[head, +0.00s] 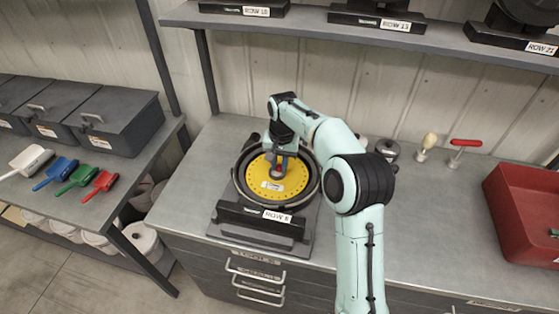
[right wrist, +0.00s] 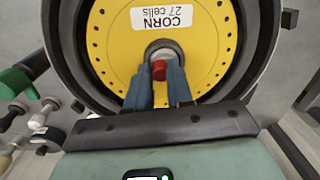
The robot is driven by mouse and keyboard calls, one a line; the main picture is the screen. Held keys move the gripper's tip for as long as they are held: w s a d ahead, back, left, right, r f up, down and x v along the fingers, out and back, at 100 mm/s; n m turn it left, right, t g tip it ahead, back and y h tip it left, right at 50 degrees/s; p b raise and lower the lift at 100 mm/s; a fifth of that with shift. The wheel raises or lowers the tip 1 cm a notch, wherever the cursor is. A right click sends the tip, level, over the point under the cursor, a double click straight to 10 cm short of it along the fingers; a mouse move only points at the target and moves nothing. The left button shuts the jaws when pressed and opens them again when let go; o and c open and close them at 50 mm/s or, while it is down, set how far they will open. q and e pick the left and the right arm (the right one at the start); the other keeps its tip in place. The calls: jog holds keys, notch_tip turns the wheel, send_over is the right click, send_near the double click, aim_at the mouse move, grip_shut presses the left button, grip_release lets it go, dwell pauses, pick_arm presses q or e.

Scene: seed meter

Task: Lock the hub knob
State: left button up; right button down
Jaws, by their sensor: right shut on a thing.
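The seed meter (head: 311,193) lies on the grey bench, its round dark housing open upward, with a ROW label on its front. A yellow seed disc (head: 264,189) sits inside; in the right wrist view the disc (right wrist: 112,55) has a white CORN 27 cells label. The red hub knob (right wrist: 159,70) is at the disc's centre, on a pale round hub. My right gripper (head: 277,173) points down over the hub, shut on the knob, with its blue fingers on either side of it in the right wrist view. My left gripper is out of view.
A red bin (head: 522,212) stands at the bench's right. A red T-handled tool (head: 461,152), a pale-knobbed tool (head: 426,146) and a dark round part (head: 388,149) stand along the back. Other ROW meters fill the shelf above. Coloured scoops (head: 78,179) lie on the left bench.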

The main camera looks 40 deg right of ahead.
aim_at(280, 168)
jog(key=m+p, duration=0.1)
jog(key=m, duration=0.5)
jog(key=shift+a+m, duration=0.1)
jog(key=shift+m, duration=0.2)
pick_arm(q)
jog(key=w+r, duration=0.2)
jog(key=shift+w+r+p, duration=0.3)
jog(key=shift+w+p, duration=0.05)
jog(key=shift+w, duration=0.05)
pick_arm(e)
jog(key=m, duration=0.5)
jog(key=shift+m+h, duration=0.3)
jog(key=shift+m, duration=0.1)
jog(key=c, duration=1)
grip_release()
jog(key=shift+r, duration=0.1)
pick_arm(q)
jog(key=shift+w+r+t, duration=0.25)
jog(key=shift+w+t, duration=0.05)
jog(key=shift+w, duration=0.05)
pick_arm(e)
notch_tip(280, 168, up, 13)
jog(key=shift+s, duration=0.35)
jog(key=shift+a, duration=0.15)
